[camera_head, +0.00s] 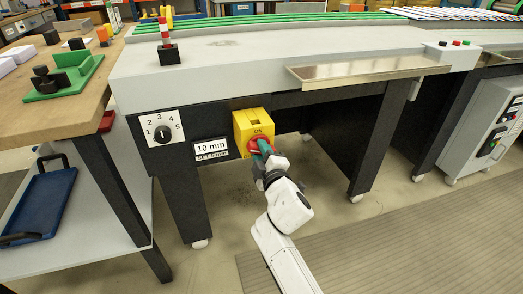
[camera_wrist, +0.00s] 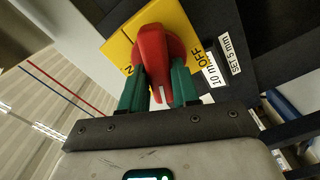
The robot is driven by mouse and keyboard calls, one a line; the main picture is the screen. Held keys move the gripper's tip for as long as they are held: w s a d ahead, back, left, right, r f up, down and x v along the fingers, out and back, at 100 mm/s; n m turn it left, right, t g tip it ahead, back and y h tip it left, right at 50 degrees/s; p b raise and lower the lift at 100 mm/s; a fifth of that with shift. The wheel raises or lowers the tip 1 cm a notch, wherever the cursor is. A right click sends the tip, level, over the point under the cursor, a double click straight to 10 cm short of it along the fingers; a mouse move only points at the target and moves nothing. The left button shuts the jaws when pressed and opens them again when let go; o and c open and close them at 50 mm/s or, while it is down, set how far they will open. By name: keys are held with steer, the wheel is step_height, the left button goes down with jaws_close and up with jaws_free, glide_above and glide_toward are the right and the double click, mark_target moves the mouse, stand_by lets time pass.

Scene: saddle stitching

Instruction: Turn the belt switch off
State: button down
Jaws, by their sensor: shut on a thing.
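The belt switch is a red rotary knob (camera_head: 253,148) on a yellow plate (camera_head: 241,121), mounted on the dark front panel under the machine's grey top. My gripper (camera_head: 264,149) reaches it from the front right. In the wrist view, the gripper's green fingers (camera_wrist: 158,78) are shut on the red knob (camera_wrist: 152,50), one on each side of its handle. The handle's white-marked end points down in that view, between a partly hidden ON label at left and the OFF label (camera_wrist: 196,57) at right. In the head view my gripper hides the lower plate.
A dial (camera_head: 164,134) numbered 1 to 5 and a "10 mm" label (camera_head: 211,149) sit left of the switch. A metal tray (camera_head: 370,70) juts out above right. A wooden table (camera_head: 30,125) stands at left. The floor to the right is open.

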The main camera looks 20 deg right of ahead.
steer(key=n, duration=0.4)
steer(key=shift+a+f+n, duration=0.1)
steer(key=shift+f+n, duration=0.1)
steer(key=shift+n, duration=0.1)
stand_by(0.5)
steer(key=c, duration=0.9)
jaws_free()
steer(key=shift+s+p, duration=0.1)
steer(key=shift+p, duration=0.2)
steer(key=s+p, duration=0.2)
steer(key=s, duration=0.8)
steer(key=shift+s+p, duration=0.3)
steer(key=shift+p, duration=0.05)
